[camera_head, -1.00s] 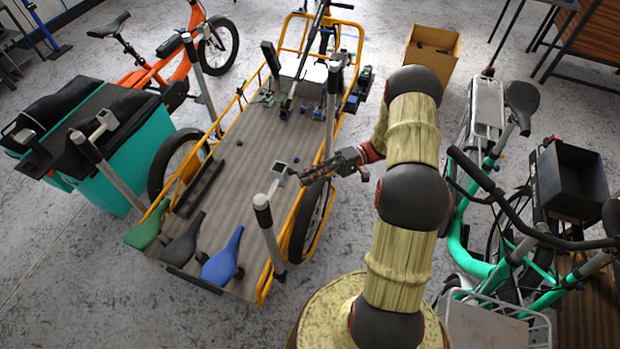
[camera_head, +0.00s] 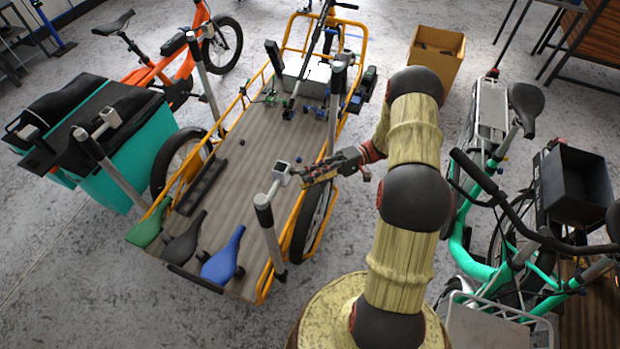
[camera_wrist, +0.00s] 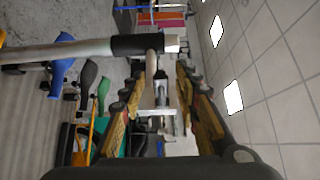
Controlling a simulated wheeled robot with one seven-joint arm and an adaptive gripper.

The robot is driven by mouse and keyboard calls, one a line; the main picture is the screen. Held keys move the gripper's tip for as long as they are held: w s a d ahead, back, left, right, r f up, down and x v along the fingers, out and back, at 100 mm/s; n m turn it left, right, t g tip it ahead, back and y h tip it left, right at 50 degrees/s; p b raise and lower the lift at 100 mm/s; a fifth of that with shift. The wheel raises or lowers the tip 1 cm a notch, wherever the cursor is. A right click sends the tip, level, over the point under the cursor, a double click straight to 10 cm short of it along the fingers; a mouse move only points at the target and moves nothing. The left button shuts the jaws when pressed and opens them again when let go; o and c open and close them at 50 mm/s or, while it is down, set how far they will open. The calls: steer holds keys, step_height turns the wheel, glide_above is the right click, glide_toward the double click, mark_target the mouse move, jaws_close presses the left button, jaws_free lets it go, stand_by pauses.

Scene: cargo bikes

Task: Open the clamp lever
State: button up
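A metal post (camera_head: 272,242) with a black collar (camera_head: 263,206) stands at the near right edge of the cargo bike's bed. A silver arm with a square grey head (camera_head: 281,169) rises from the collar. In the wrist view the post (camera_wrist: 70,50) lies sideways, and the silver arm (camera_wrist: 151,68) runs from the black collar (camera_wrist: 138,45) to a silver bracket (camera_wrist: 158,118). My gripper (camera_head: 299,174) is beside the grey head. In the wrist view its fingers are apart, on either side of the bracket. I cannot tell whether they touch it, or which part is the clamp lever.
More posts stand along the bed. A green bike (camera_head: 490,265) is close on the right. A cardboard box (camera_head: 436,58) stands behind.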

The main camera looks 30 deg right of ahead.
steer(key=d, duration=1.2)
steer(key=shift+s, duration=0.25)
